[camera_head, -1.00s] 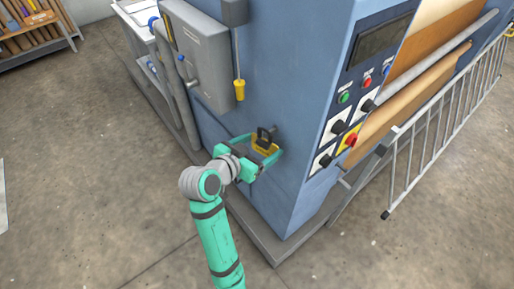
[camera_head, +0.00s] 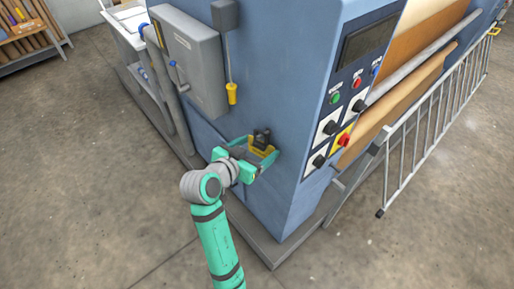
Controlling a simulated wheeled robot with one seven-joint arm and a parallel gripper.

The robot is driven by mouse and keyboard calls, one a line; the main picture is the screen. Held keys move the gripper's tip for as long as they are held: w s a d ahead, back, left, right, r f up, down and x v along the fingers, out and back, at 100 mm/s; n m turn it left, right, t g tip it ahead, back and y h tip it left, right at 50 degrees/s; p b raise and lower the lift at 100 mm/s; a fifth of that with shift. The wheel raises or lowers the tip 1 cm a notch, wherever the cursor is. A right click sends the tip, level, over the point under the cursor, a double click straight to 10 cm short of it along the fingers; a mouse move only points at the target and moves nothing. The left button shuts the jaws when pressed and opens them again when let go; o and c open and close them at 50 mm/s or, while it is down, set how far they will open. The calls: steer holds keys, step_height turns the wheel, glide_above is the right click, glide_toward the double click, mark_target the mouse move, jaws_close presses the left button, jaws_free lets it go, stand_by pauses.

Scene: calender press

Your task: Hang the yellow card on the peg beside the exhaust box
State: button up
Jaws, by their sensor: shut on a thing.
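The yellow card (camera_head: 262,150) shows as a small yellow piece with a black upright part (camera_head: 262,137) at its top. It is between the fingertips of my gripper (camera_head: 263,148), close in front of the blue machine face. My teal fingers are apart by about the card's width and shut on it, and they partly hide it. The grey box (camera_head: 193,58) on the machine's side, likely the exhaust box, is up and to the left of my gripper. I cannot make out the peg.
A yellow-handled tool (camera_head: 232,94) hangs below a dark grey box (camera_head: 225,14), above my gripper. A control panel (camera_head: 345,100) with buttons and knobs is to the right. A grey ladder-like rail (camera_head: 430,125) stands farther right.

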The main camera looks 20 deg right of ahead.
steer(key=shift+d+f, duration=0.35)
steer(key=shift+d, duration=0.15)
steer(key=o, duration=1.2)
steer(key=shift+g, duration=0.3)
steer(key=shift+s, duration=0.1)
steer(key=v, duration=1.1)
steer(key=shift+a, duration=0.55)
steer(key=shift+r, duration=0.1)
